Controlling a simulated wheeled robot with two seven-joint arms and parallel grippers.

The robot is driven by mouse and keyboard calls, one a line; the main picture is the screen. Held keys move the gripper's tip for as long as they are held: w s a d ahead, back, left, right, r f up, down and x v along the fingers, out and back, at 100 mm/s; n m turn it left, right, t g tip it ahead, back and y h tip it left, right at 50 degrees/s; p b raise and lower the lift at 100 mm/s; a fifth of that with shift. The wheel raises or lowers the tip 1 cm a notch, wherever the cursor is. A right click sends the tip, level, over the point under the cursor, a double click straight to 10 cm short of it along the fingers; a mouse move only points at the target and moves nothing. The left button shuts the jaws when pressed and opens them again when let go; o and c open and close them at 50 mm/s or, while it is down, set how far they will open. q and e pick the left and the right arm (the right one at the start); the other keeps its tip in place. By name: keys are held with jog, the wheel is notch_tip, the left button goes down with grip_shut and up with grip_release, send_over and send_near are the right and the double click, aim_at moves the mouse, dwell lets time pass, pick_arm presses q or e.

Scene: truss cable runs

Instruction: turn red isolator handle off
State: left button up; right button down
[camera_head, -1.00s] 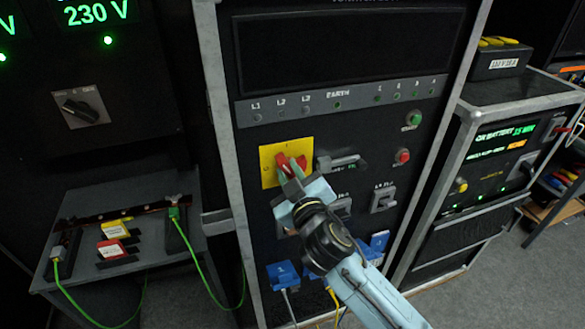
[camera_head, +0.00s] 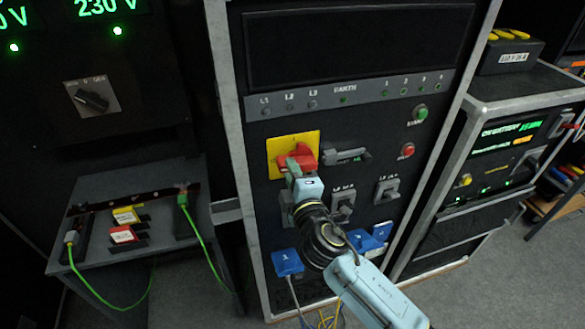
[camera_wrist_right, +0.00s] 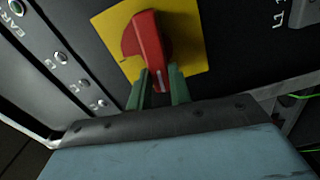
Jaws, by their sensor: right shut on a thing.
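The red isolator handle (camera_head: 303,154) sits on a square yellow plate (camera_head: 309,136) on the front of the dark cabinet. In the right wrist view the handle (camera_wrist_right: 147,37) stands out from the yellow plate (camera_wrist_right: 188,38). My right gripper (camera_head: 293,166) reaches it from below. Its green fingers (camera_wrist_right: 158,82) are shut on the near end of the handle, one on each side. The plate's markings are too small or covered to read. My left gripper is out of view.
A grey latch-like handle (camera_head: 346,156) lies just right of the plate. Grey switches (camera_head: 387,190) and blue sockets (camera_head: 287,262) sit lower down. A green button (camera_head: 420,112) and a red button (camera_head: 407,151) are at the right. A side table (camera_head: 175,243) stands left.

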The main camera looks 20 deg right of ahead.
jog(key=shift+f+n, duration=0.1)
jog(key=shift+n, duration=0.8)
jog(key=c, duration=1.3)
grip_release()
jog(key=s+b, duration=0.2)
jog(key=s, duration=1.1)
jog(key=shift+s+d, duration=0.2)
